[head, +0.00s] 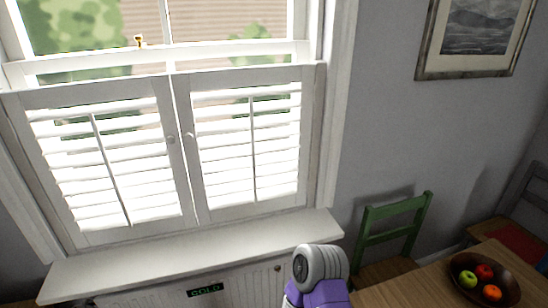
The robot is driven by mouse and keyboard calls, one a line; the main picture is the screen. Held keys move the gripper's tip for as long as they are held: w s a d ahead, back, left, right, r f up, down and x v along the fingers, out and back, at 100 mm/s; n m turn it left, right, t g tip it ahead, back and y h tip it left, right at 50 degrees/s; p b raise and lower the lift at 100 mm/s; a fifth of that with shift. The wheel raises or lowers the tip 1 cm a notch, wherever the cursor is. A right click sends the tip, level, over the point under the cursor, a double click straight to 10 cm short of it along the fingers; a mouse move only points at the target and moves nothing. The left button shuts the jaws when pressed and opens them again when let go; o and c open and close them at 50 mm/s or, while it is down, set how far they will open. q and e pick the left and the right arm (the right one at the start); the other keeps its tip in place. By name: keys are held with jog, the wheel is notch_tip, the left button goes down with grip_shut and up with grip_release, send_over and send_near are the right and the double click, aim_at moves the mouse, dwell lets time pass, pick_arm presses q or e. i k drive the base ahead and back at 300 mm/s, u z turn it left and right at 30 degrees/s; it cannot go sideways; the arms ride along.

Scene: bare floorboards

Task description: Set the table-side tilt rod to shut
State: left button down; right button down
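A white window shutter has two panels. The right panel (310,130) is on the side of the wooden table (400,292). Its dark, thin tilt rod (252,150) stands about upright down the middle of the louvers (281,150). These louvers look open, with bright light between the slats. The left panel (90,97) has its own dark tilt rod (111,170), and its louvers (152,168) also look open. Both panels look closed across the lower window. Neither gripper is in view.
A white sill (190,255) juts out below the shutter, above a white front with a dark display (205,290). A green chair (395,225) stands right of the sill. A brown fruit bowl (463,265) sits on the table. A framed picture (425,74) hangs on the wall.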

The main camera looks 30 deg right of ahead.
aim_at(250, 96)
jog(key=i, duration=0.25)
jog(key=z, duration=0.4)
jog(key=k, duration=1.1)
jog(key=z, duration=0.65)
jog(key=i, duration=2.05)
jog(key=u, duration=0.7)
